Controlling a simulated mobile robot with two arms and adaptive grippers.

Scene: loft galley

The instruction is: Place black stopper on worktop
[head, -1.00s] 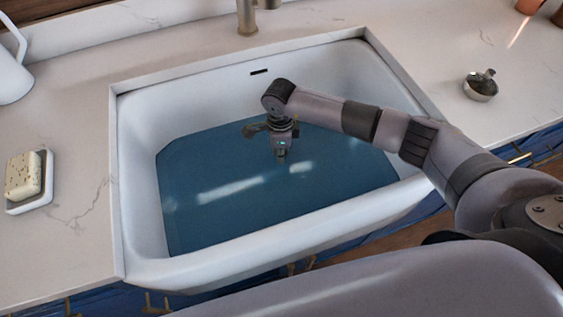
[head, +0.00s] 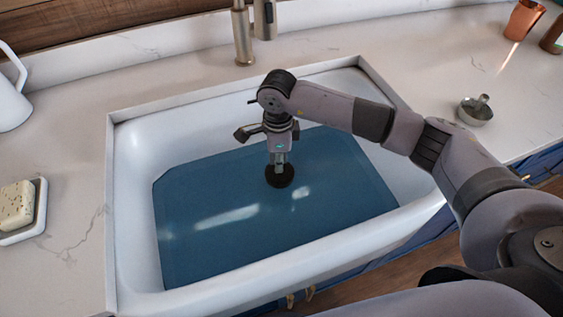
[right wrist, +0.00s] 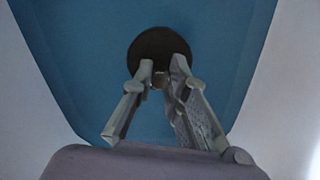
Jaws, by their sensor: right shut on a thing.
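The black stopper (head: 280,177) is a dark round disc over the blue water in the white sink. My right gripper (head: 279,160) points down and is shut on it from above. In the right wrist view the stopper (right wrist: 152,47) shows as a dark disc beyond the fingertips (right wrist: 159,77), which close on its small knob. The stopper looks clear of the water, though its exact height is hard to tell. The pale marbled worktop (head: 70,130) runs around the sink. My left gripper is not in view.
The white sink (head: 135,220) holds blue water (head: 220,230). A faucet (head: 243,35) stands behind it. A soap dish (head: 30,230) and white jug (head: 10,100) are at left. A metal strainer (head: 475,112) and copper cup (head: 523,20) are at right. Worktop between is clear.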

